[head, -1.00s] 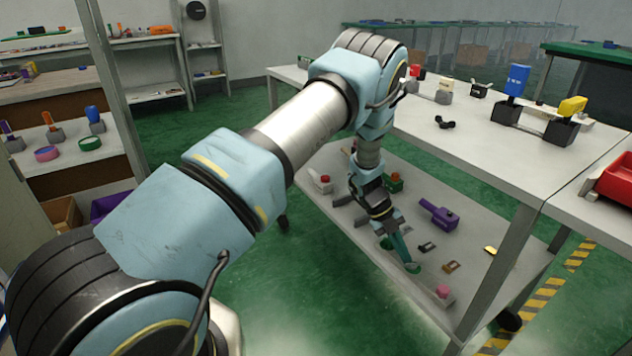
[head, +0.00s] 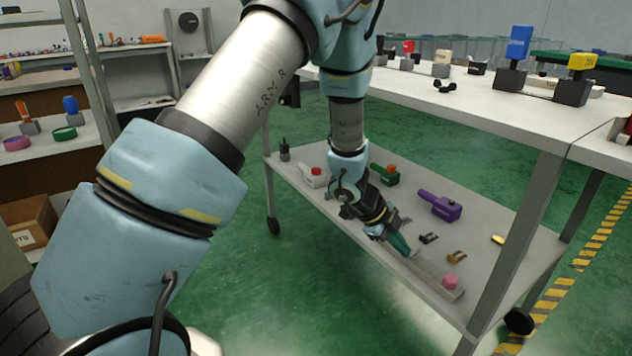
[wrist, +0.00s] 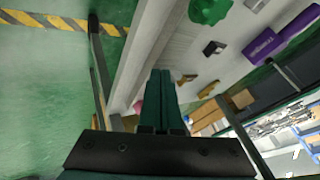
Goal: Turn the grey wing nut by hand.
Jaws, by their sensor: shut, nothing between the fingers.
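A small dark wing-shaped piece (head: 445,86) lies on the table's white top near its front edge in the head view. It looks like a wing nut, but it is too small and dark to tell whether it is the grey one. My gripper (head: 403,247) is shut and empty, well below that piece, pointing down over the lower shelf near its front edge. In the wrist view the green fingers of my gripper (wrist: 160,75) are together, with nothing between them. The wing-shaped piece cannot be made out there.
The lower shelf (head: 300,162) holds a grey bar with a pink knob (head: 450,281) close to my fingers, a dark clip (head: 428,238), a brass clip (head: 457,257) and a purple block (head: 440,207). A table leg (head: 515,235) stands to the right. Green floor in front is clear.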

